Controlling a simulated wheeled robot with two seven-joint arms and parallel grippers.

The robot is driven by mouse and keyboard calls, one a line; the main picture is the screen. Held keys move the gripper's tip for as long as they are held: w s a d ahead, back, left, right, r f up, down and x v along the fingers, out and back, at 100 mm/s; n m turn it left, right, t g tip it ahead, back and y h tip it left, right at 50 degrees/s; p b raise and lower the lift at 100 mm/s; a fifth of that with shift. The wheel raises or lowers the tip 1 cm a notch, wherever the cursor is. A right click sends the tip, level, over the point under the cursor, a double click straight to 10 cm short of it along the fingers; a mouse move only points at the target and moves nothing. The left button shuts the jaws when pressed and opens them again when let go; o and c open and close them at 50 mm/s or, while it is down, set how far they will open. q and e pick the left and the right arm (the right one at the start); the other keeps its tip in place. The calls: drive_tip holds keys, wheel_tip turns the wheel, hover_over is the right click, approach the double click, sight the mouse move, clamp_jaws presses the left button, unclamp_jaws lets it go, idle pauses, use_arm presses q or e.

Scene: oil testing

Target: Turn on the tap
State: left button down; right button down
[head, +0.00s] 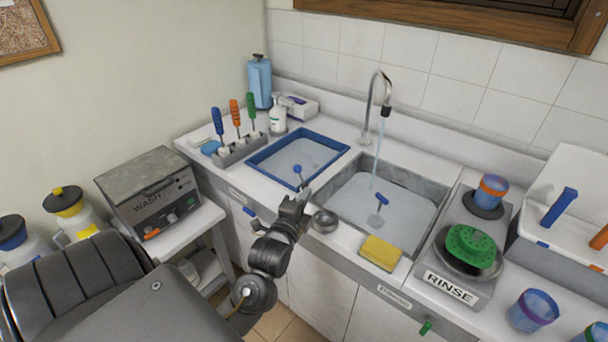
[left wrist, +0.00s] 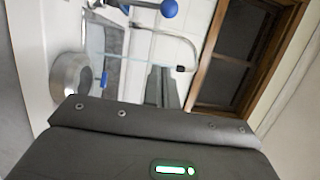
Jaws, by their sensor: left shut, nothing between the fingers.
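The tap (head: 374,98) is a chrome gooseneck behind the sink basin (head: 345,205). A thin pale-blue stream of water (head: 377,158) runs from its spout into the basin. The tap also shows sideways in the left wrist view (left wrist: 172,41). A blue ball knob (head: 297,169) on a thin stem stands just beyond my left gripper (head: 303,197); a blue ball also shows at the top of the left wrist view (left wrist: 169,8). A round metal piece (head: 325,221) is on the counter beside the gripper. My left gripper is shut and empty; contact with the knob cannot be told. My right gripper is not in view.
A blue-rimmed tray (head: 330,137) lies left of the basin. A yellow sponge (head: 381,252) sits on its front edge. A T-shaped blue-handled item (head: 381,201) stands in the basin. The rinse station (head: 448,285) is to the right, a wash unit (head: 150,190) to the left.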

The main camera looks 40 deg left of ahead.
sight(301, 177)
use_arm(q)
drive_tip(key=shift+w, duration=0.1)
drive_tip(key=p+x, duration=0.3)
drive_tip(key=x, duration=0.7)
drive_tip(key=s+a+p, duration=0.1)
drive_tip(key=s+a, duration=0.1)
drive_tip(key=a, duration=0.1)
drive_tip(key=shift+s+a+f+p, duration=0.15)
drive_tip(key=shift+s+p, duration=0.15)
drive_tip(key=shift+p, duration=0.05)
